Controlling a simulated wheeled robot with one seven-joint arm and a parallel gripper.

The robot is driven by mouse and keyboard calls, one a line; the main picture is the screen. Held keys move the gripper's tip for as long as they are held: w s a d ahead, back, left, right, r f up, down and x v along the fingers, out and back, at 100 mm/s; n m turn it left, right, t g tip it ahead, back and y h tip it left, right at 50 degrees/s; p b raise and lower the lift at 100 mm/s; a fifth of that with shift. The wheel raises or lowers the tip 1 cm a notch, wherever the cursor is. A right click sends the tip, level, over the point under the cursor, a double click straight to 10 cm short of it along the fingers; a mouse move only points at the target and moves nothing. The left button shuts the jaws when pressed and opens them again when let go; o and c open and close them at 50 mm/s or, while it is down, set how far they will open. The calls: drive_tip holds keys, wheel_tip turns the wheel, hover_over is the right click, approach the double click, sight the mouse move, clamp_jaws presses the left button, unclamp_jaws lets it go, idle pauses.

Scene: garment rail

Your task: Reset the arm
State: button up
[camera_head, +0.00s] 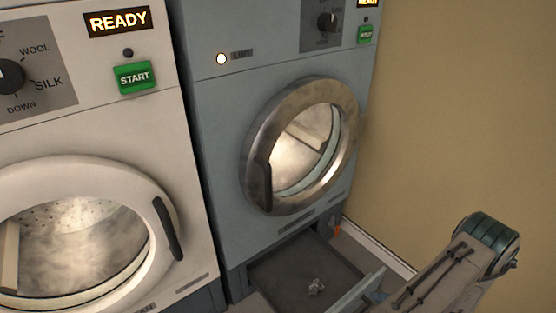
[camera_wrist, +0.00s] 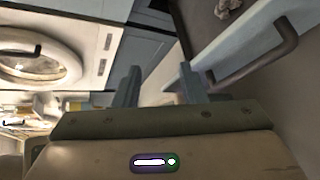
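My gripper (camera_wrist: 160,86) shows in the wrist view with its two grey fingers wide apart and nothing held between them. It is beside the front panel (camera_wrist: 228,44) of a pulled-out drawer, whose dark bar handle (camera_wrist: 262,57) lies to the right of the fingers, apart from them. In the head view my arm (camera_head: 450,275) reaches in at the bottom right, by the drawer's pale front (camera_head: 352,294). The gripper's fingers cannot be clearly made out there.
The open drawer (camera_head: 275,268) juts from under the blue-grey machine (camera_head: 225,130), with a grey lint clump (camera_head: 316,287) inside. That machine's round door (camera_head: 262,125) is closed. A white machine (camera_head: 150,130) showing READY stands left. A tan wall (camera_head: 460,110) bounds the right.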

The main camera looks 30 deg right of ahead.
drive_tip(key=w+a+r+n+g+p, duration=0.45)
drive_tip(key=a+r+n, duration=0.2)
drive_tip(key=r, duration=0.55)
drive_tip(key=w+a+r+n+g+p, duration=0.35)
drive_tip(key=w+a+r+n, duration=0.35)
drive_tip(key=r, duration=0.6)
drive_tip(key=w+a+r+n+g+p, duration=0.35)
drive_tip(key=r+n, duration=0.45)
drive_tip(key=r, duration=0.4)
drive_tip(key=s+a+r+n+t+h+p, duration=0.1)
drive_tip(key=s+a+r+n+h+p, duration=0.2)
drive_tip(key=a+r+n+p, duration=0.4)
drive_tip(key=s+a+r+n+t+h+p, duration=0.2)
drive_tip(key=a+r+n+p, duration=0.4)
drive_tip(key=a+r+n, duration=0.7)
wheel_tip(320, 180, up, 7)
drive_tip(key=s+h, duration=0.1)
drive_tip(key=h, duration=0.1)
drive_tip(key=shift+s+f+h+p, duration=0.15)
drive_tip(key=shift+s+h+p, duration=0.25)
drive_tip(key=shift+n, duration=0.25)
